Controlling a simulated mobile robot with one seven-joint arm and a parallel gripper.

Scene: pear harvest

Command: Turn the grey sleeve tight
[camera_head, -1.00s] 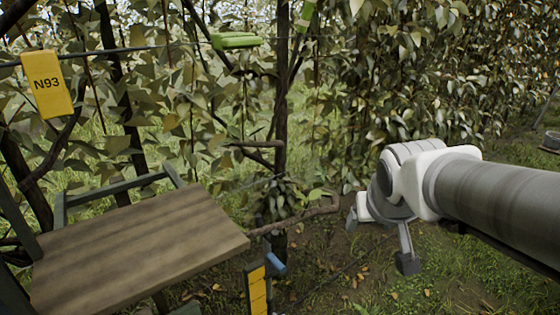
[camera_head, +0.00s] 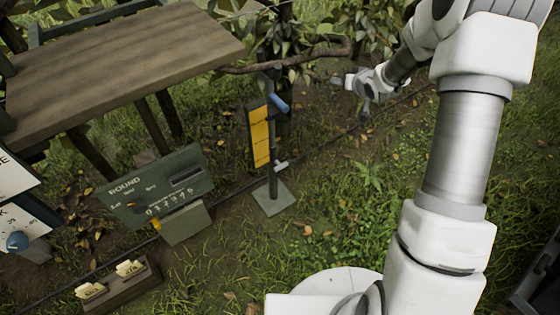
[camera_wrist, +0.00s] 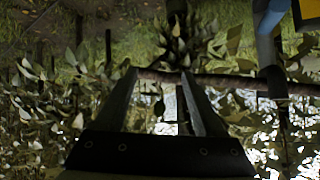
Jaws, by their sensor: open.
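A dark upright post (camera_head: 272,150) on a square grey foot stands in the middle of the head view. It carries a yellow scale board (camera_head: 260,137), a blue cylindrical part (camera_head: 278,103) near its top and a small pale grey fitting (camera_head: 281,165) lower down. I cannot tell for sure which part is the grey sleeve. My gripper (camera_head: 352,97) is to the right of the post, apart from it. In the wrist view its two dark fingers (camera_wrist: 158,76) are parted, with only foliage and a branch beyond. The blue part (camera_wrist: 265,18) also shows there at the upper right.
A wooden table (camera_head: 120,65) stands at the upper left. A branch (camera_head: 290,62) crosses behind the post. Grass right of the post is open.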

